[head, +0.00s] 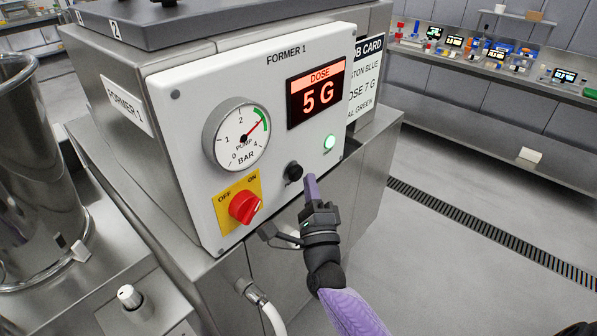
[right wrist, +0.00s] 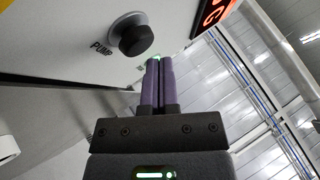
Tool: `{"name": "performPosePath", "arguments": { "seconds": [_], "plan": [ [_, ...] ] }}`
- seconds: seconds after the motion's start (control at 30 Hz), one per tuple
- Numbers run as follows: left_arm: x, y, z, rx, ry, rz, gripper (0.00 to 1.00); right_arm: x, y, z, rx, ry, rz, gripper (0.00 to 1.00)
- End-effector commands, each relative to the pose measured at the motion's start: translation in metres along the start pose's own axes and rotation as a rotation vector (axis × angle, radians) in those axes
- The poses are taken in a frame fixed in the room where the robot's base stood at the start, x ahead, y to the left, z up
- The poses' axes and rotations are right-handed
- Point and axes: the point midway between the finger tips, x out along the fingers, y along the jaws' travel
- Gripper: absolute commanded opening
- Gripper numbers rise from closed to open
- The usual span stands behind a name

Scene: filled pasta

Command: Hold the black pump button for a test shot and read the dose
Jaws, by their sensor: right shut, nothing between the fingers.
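The black pump button (head: 293,171) sits low on the white FORMER 1 panel (head: 185,110). It also shows in the right wrist view (right wrist: 133,36), marked PUMP. My right gripper (head: 310,180) is shut and empty, its purple fingers just right of the button in the head view and apart from it in the wrist view. The red dose display (head: 317,95) reads DOSE 5 G. The pump gauge (head: 238,135) has its needle up and right, near the green band. A round light (head: 329,142) glows pale green. My left gripper is not in view.
A red OFF/ON knob (head: 244,207) on a yellow plate is at the lower left of the panel. The job card (head: 365,75) is partly hidden and shows DOSE 7 G. A steel vessel (head: 35,150) stands left. The floor right is clear.

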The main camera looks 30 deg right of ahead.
Motion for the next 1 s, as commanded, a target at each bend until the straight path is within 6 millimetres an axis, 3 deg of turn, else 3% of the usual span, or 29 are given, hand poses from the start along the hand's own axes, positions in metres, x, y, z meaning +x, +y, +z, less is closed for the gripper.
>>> {"name": "performPosePath", "arguments": {
  "seconds": [0.27,0.77,1.0],
  "plan": [
    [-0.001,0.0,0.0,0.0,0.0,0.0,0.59,-0.001,-0.001,-0.001,0.0,0.0,0.0,0.0],
    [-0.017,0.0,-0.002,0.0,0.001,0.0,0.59,-0.033,-0.024,-0.024,-0.001,0.0,0.002,0.0],
    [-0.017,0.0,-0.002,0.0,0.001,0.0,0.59,-0.036,-0.026,-0.026,0.001,0.001,0.0,0.0]
  ]
}}
